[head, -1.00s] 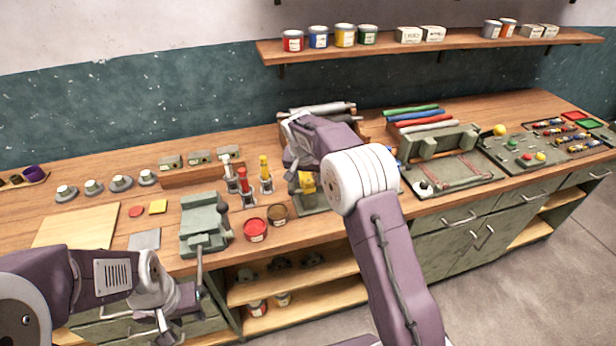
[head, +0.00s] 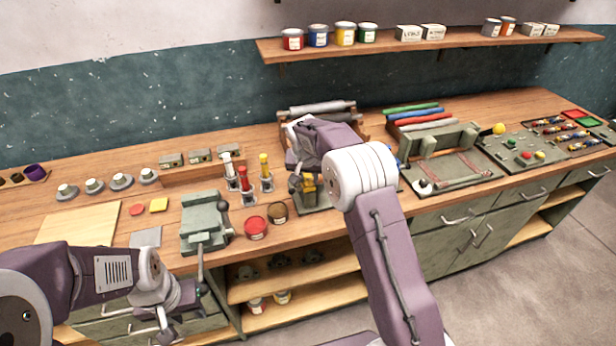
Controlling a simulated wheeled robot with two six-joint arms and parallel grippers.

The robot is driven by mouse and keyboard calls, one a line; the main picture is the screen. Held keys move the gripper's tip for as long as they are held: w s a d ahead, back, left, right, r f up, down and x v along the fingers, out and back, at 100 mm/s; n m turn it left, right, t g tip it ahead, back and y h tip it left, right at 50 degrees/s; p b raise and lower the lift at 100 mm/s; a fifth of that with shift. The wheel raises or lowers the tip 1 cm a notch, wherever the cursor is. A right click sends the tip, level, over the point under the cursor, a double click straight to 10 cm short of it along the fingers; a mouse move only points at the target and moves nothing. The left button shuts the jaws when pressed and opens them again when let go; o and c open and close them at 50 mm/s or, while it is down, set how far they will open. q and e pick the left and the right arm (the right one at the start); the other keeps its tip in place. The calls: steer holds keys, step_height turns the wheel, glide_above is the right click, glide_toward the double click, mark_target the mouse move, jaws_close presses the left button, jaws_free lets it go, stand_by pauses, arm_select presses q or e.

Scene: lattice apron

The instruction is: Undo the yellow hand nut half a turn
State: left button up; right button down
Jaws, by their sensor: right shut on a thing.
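The yellow hand nut (head: 308,184) shows as a small yellow patch on a dark green fixture (head: 315,201) at the middle of the bench. My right gripper (head: 297,185) is down at the nut and shut on it. My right wrist and forearm cover part of the fixture and the far side of the nut, so its turn angle is hard to tell. My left gripper (head: 152,333) is low at the left, in front of the bench edge, with its fingers apart and empty.
A green vise (head: 205,222) stands at the left front. White, red and yellow-topped holders (head: 265,172), a red tin (head: 255,228) and a brown tin (head: 278,212) stand left of the fixture. A rack with rollers (head: 325,108) is behind it.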

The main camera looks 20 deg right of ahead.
steer(key=n+y+p, duration=0.1)
steer(key=n, duration=0.2)
steer(key=shift+d+r, duration=0.15)
steer(key=shift+d+n+t+y+p, duration=0.1)
steer(key=shift+n+t+y+p, duration=0.3)
steer(key=shift+n, duration=0.6)
steer(key=n+y, duration=0.1)
steer(key=n, duration=0.3)
steer(key=shift+w+d+g+y, duration=0.1)
steer(key=shift+d+g+y, duration=0.1)
steer(key=shift+g+y, duration=0.15)
steer(key=shift+d+n+g+y, duration=0.1)
steer(key=shift+n+g+y, duration=0.4)
steer(key=shift+n, duration=1.6)
steer(key=c, duration=1)
jaws_free()
steer(key=shift+c, duration=0.2)
steer(key=b+v, duration=0.1)
steer(key=v, duration=0.7)
steer(key=shift+d+r, duration=0.25)
